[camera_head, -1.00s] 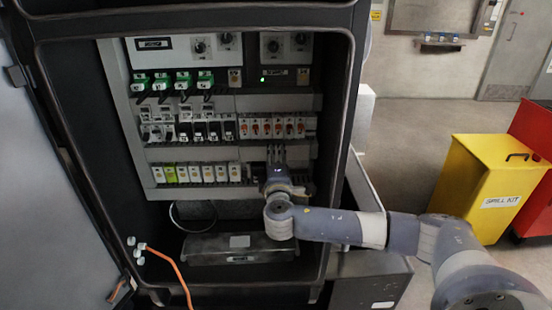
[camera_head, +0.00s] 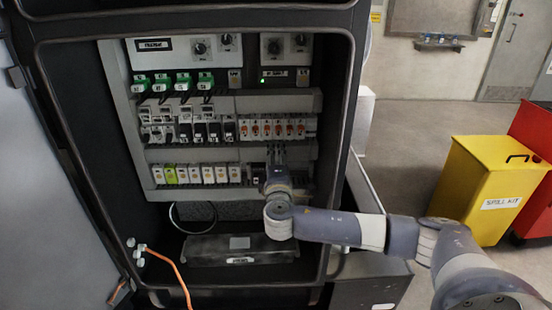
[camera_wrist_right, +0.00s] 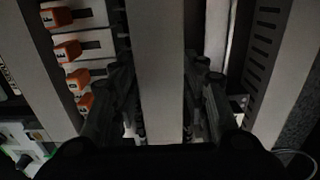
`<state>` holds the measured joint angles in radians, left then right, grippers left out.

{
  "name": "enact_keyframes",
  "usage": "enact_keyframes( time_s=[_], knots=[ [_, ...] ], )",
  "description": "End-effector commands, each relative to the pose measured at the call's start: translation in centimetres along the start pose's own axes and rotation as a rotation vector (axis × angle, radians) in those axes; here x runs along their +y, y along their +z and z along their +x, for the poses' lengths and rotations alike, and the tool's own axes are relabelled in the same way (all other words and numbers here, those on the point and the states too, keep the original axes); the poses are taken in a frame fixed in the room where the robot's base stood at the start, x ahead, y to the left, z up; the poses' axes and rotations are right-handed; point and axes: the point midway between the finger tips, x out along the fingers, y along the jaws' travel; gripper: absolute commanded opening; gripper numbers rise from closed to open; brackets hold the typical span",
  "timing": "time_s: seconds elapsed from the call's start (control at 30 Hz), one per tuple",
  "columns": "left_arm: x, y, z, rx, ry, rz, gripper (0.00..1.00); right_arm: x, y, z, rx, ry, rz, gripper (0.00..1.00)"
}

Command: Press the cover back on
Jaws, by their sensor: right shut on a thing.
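The cover (camera_wrist_right: 160,60) is a long, plain light-grey strip running up the middle of the right wrist view. My right gripper (camera_wrist_right: 160,110) is shut on it, one dark finger at each side. In the head view my right gripper (camera_head: 276,154) is at the wiring duct between the red-switched breakers and the lowest device row. The wrist and fingers hide part of the duct there. I cannot tell whether the cover is seated or stands off the duct. My left gripper is not in view.
Breakers with orange-red switches (camera_wrist_right: 68,50) sit close to one finger. A slotted duct (camera_wrist_right: 265,50) runs on the other side. The cabinet's right frame (camera_head: 343,150) is close to my arm. A yellow spill-kit bin (camera_head: 487,185) stands outside at the right.

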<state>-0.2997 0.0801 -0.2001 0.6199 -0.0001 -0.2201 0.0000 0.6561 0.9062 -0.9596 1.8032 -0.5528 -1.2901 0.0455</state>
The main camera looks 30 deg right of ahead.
Motion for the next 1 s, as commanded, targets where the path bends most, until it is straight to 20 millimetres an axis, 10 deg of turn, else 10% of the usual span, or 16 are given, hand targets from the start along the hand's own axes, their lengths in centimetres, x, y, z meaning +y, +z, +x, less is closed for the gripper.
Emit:
enact_keyframes(
  time_s=[0.4, 0.43, 0.5, 1.0],
  knots=[
    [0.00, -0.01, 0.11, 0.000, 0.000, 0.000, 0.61, 0.03, -0.02, 0.27, 0.000, 0.001, 0.001, 0.05],
    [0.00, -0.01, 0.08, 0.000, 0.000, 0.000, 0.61, 0.06, -0.02, 0.25, 0.000, 0.001, 0.001, 0.48],
    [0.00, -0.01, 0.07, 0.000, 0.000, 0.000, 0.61, 0.06, -0.02, 0.24, 0.000, 0.001, 0.001, 0.64],
    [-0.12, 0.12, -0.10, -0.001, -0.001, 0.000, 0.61, 0.24, -0.02, -0.11, 0.001, 0.003, 0.000, 0.64]
  ],
)
